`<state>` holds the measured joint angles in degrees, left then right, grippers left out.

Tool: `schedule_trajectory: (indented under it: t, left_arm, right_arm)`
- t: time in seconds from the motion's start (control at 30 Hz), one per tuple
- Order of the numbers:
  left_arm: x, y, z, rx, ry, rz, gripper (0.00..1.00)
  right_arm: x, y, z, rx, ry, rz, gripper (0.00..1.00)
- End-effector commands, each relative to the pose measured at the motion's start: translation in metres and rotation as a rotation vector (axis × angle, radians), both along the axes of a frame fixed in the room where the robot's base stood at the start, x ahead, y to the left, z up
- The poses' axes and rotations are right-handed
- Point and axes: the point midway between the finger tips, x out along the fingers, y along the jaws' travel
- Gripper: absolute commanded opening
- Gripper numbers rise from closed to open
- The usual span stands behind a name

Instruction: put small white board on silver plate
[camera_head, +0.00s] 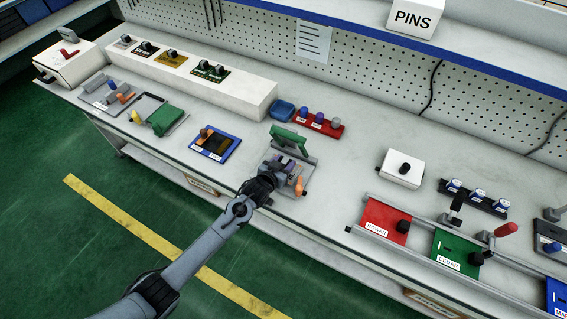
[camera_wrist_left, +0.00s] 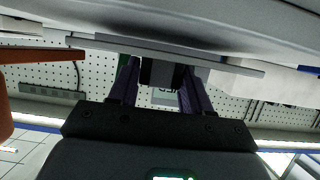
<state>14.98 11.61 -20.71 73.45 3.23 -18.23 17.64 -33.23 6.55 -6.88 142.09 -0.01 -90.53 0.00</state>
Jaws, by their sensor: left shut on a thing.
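My left gripper (camera_head: 284,167) is at the silver plate (camera_head: 271,162), near the front edge of the bench. In the left wrist view the fingers (camera_wrist_left: 160,85) are shut on a dark knob under a thin pale grey board (camera_wrist_left: 232,66), which I take as the small white board. It is seen nearly edge-on, close to a larger grey surface. In the head view the gripper mostly hides it, so I cannot tell whether it touches the plate. The plate has a raised green clamp (camera_head: 289,139) behind the gripper and an orange lever (camera_head: 299,186) on its right. My right gripper is not in view.
A blue frame (camera_head: 233,153) lies left of the plate. A red rack (camera_head: 331,130) with several knobs stands behind it. A white block (camera_head: 388,178) with a black knob and the coloured rail stations stand to the right. Bare bench lies between plate and block.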

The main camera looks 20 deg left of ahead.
Motion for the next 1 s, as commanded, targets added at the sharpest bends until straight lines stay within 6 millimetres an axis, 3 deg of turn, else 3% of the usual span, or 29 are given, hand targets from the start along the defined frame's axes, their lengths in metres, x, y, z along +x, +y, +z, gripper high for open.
schedule_trajectory:
  t: [0.47, 0.5, 0.63, 0.67, 1.0]
  left_arm:
    - [0.0, 0.0, -0.0031, 0.0, 0.0, 0.0, 0.06]
    - [0.0001, 0.0001, -0.0025, 0.0, -0.001, 0.0, 0.54]
    - [-0.0002, 0.0001, -0.0029, 0.0, 0.0, 0.0, 0.74]
    - [-0.0003, 0.0001, -0.003, 0.0, 0.0, 0.0, 0.78]
    - [-0.0007, 0.0003, -0.0041, 0.0, 0.002, 0.0, 0.78]
  right_arm:
    - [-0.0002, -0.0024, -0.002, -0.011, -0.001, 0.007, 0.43]
    - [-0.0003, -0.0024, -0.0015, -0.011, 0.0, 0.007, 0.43]
    - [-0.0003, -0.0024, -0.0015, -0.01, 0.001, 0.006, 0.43]
    - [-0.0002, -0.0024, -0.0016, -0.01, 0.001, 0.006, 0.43]
    - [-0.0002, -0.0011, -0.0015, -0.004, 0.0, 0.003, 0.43]
